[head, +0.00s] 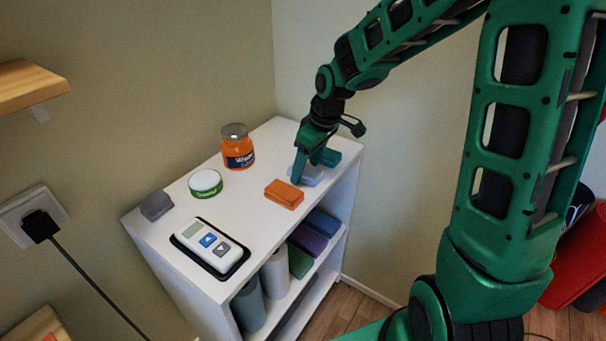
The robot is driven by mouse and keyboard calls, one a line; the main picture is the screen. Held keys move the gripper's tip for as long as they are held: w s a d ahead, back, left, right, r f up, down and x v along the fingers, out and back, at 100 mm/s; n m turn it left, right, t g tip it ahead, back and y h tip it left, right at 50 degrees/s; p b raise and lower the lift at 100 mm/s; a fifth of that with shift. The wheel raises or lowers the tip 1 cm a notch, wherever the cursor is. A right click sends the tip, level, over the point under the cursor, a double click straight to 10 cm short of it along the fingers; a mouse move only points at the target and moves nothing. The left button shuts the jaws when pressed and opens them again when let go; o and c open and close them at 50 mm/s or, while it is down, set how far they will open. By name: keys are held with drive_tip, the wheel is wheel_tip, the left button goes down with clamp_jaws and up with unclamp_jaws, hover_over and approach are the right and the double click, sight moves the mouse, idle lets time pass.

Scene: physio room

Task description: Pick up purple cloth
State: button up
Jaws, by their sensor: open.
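A folded purple cloth (308,240) lies on the shelf below the top of the white shelf unit (265,215), between a dark blue folded cloth (323,222) and a green one (299,262). My gripper (311,172) is open over the right back part of the unit's top. Its fingers are low over a pale lavender-grey folded item (310,176), which they partly hide. I cannot tell whether they touch it. A teal folded cloth (329,157) lies just behind the fingers, and an orange folded cloth (284,194) lies in front of them.
The top also holds an orange jar (237,147), a round green-and-white tin (205,184), a grey block (155,205) and a white device with buttons (209,246). Rolls (275,275) stand on the lower shelf. Walls stand behind the unit.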

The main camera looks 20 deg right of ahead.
sight(306, 169)
idle(0.3)
drive_tip(key=c, duration=1.2)
drive_tip(key=shift+c, duration=0.2)
wheel_tip(306, 169, up, 4)
drive_tip(key=shift+r, duration=0.2)
drive_tip(key=s+a+r, duration=0.6)
drive_tip(key=a+r, duration=0.1)
drive_tip(key=a, duration=0.3)
drive_tip(key=o, duration=0.5)
drive_tip(key=shift+c, duration=1.4)
